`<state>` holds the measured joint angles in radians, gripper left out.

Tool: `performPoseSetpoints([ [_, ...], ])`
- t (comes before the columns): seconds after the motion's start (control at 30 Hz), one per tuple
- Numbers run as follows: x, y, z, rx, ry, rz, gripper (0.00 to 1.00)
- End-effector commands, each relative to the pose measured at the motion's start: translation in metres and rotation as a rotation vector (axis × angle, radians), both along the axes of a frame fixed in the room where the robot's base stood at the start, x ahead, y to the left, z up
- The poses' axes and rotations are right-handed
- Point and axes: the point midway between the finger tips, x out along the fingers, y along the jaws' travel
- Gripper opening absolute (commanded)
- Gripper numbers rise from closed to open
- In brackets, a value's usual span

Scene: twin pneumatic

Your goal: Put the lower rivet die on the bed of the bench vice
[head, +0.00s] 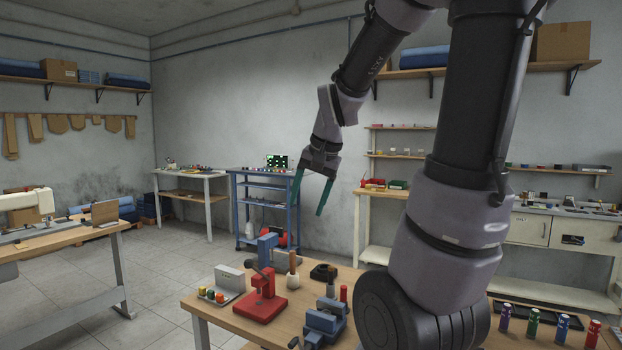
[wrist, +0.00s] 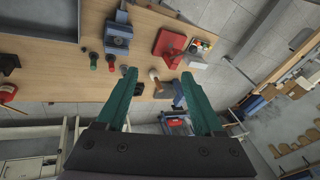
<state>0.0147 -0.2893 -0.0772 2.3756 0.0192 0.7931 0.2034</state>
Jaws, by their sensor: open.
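The blue bench vice (head: 325,322) stands near the front of the wooden bench; it also shows in the wrist view (wrist: 118,36), top centre. Its bed looks empty as far as I can see. I cannot tell for sure which small part is the lower rivet die. A small grey upright piece (head: 331,284) and a red cylinder (head: 343,293) stand just behind the vice. My gripper (head: 311,196) is open and empty, high above the far side of the bench. Its two green fingers (wrist: 158,75) point down, apart from everything.
A red press (head: 262,302), a blue press (head: 268,248), a wooden-handled tool (head: 293,268) and a black tray (head: 323,272) crowd the bench left of my arm. Several coloured cylinders (head: 532,322) stand at right. A grey tray (wrist: 40,20) lies at the wrist view's top left.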

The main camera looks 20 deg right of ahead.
Motion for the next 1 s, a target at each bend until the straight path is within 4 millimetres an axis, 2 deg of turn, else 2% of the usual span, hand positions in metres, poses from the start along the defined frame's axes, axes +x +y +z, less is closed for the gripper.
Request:
performPoseSetpoints([
  [0.03,-0.017,0.007,0.018,-0.009,-0.049,0.039,0.69],
  [0.13,-0.046,0.019,0.041,-0.030,-0.123,0.111,0.69],
  [0.3,-0.087,0.033,0.063,-0.069,-0.215,0.203,0.69],
  [0.4,-0.100,0.037,0.068,-0.085,-0.245,0.234,0.69],
  [0.53,-0.107,0.039,0.070,-0.092,-0.258,0.249,0.69],
  [1.0,-0.107,0.039,0.070,-0.092,-0.259,0.249,0.69],
])
